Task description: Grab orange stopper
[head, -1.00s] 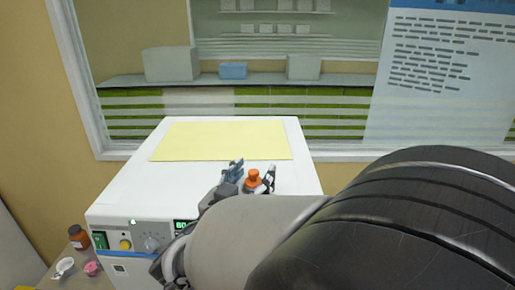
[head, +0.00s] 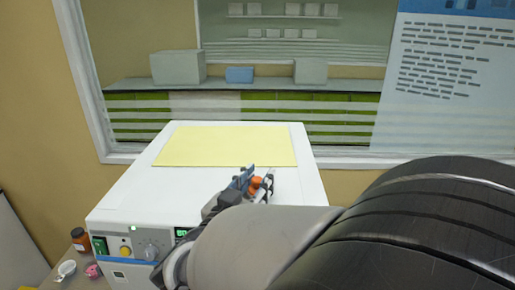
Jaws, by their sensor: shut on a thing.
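The orange stopper (head: 256,184) shows between the fingers of my gripper (head: 257,182), above the right part of the white machine's top. My gripper is shut on the stopper. My arm hides the lower part of the gripper and whatever lies under the stopper, so I cannot tell what it rests on or whether it is raised.
The white machine (head: 140,200) has a yellow sheet (head: 225,146) on its top and knobs on its front. A brown bottle (head: 80,239), a white item (head: 67,268) and a pink item (head: 93,271) stand at lower left. A window is behind.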

